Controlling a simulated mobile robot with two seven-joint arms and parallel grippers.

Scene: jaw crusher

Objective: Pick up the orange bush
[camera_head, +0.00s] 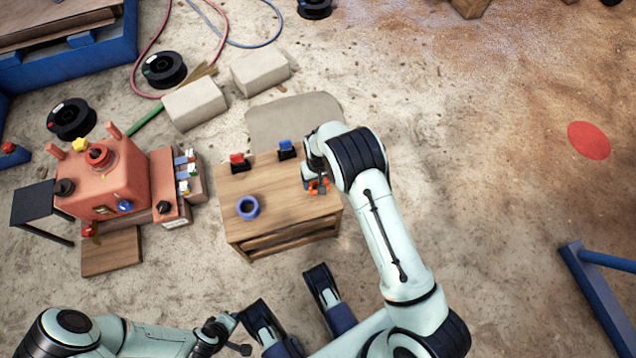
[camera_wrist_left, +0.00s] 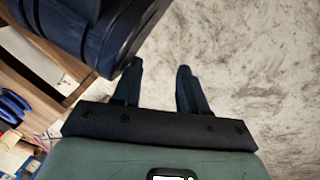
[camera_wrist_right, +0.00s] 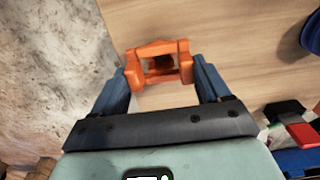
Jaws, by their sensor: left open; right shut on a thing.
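The orange bush (camera_wrist_right: 157,49) is a small block-like ring with a hole, seen between the fingers of my right gripper (camera_wrist_right: 160,70) in the right wrist view. Both fingers touch its sides. In the head view the orange bush (camera_head: 314,185) shows at the right edge of the wooden table (camera_head: 285,205), partly hidden by my right gripper. I cannot tell whether it touches the table top. My left gripper (camera_head: 240,334) is low at the bottom left, away from the table. In the left wrist view its fingers (camera_wrist_left: 160,90) are apart and empty over the floor.
On the table stand a blue ring (camera_head: 248,208), a red-topped part (camera_head: 238,162) and a blue-topped part (camera_head: 287,150). A red crusher machine (camera_head: 115,180) stands left of the table. Pale blocks (camera_head: 195,103) lie behind. The floor to the right is mostly clear.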

